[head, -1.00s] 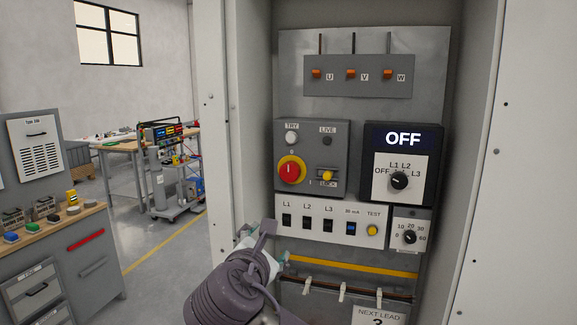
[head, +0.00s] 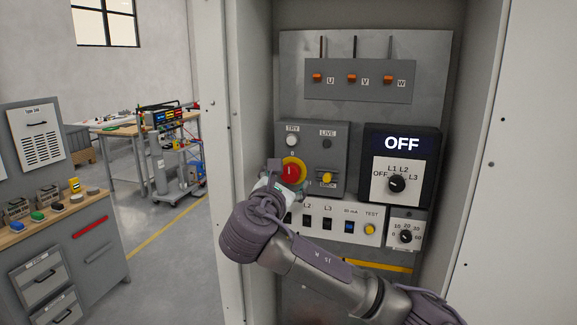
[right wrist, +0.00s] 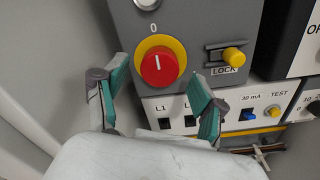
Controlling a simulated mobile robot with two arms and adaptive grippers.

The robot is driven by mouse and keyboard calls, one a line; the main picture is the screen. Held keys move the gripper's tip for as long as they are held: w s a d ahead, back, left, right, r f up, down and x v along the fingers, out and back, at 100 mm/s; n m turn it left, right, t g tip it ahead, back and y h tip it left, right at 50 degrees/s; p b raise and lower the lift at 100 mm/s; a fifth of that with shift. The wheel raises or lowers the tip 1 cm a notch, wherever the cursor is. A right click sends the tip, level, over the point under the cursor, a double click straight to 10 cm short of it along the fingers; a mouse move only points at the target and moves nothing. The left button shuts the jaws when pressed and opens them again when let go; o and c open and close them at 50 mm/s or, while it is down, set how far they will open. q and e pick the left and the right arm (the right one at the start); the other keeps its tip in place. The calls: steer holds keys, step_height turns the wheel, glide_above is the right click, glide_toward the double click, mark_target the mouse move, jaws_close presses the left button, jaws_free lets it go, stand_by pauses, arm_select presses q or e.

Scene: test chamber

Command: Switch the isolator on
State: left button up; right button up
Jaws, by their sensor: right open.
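The isolator is a red rotary knob (head: 291,172) on a yellow ring, on a grey box (head: 335,142) inside the cabinet. In the right wrist view the knob (right wrist: 158,69) has its white mark upright, towards the 0 above it. My right gripper (head: 287,182) is open and empty at the knob's lower side in the head view. In the wrist view its green-padded fingers (right wrist: 160,85) are spread to the left and lower right of the knob; I see no clear contact. A yellow LOCK slider (right wrist: 234,55) sits right of the knob. My left gripper is not in view.
A breaker row (head: 350,222) lies just below the knob, partly hidden by my right arm. A meter reading OFF (head: 402,142) is to the right, with a dial (head: 405,236) under it. The cabinet's left wall (head: 240,110) is close to my gripper.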

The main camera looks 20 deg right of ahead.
steer(key=shift+x, duration=0.95)
steer(key=c, duration=1.1)
steer(key=shift+f+m+b, duration=0.15)
steer(key=shift+m+b, duration=0.7)
steer(key=shift+m, duration=0.1)
steer(key=shift+f+m+b, duration=0.15)
steer(key=shift+m+b, duration=0.65)
steer(key=shift+m, duration=0.15)
steer(key=shift+c, duration=0.2)
steer(key=m+b, duration=0.4)
steer(key=m, duration=0.1)
steer(key=shift+m, duration=0.3)
steer(key=m+b, duration=0.3)
steer(key=m, duration=0.1)
steer(key=shift+a+m+b, duration=0.1)
steer(key=shift+m+b, duration=0.2)
steer(key=shift+b, duration=0.05)
steer(key=shift+w+r+m+h+b, duration=0.1)
steer(key=shift+m+h+b, duration=0.2)
steer(key=shift+m+b, duration=1.35)
steer(key=shift+m+p, duration=0.5)
steer(key=shift+m, duration=0.15)
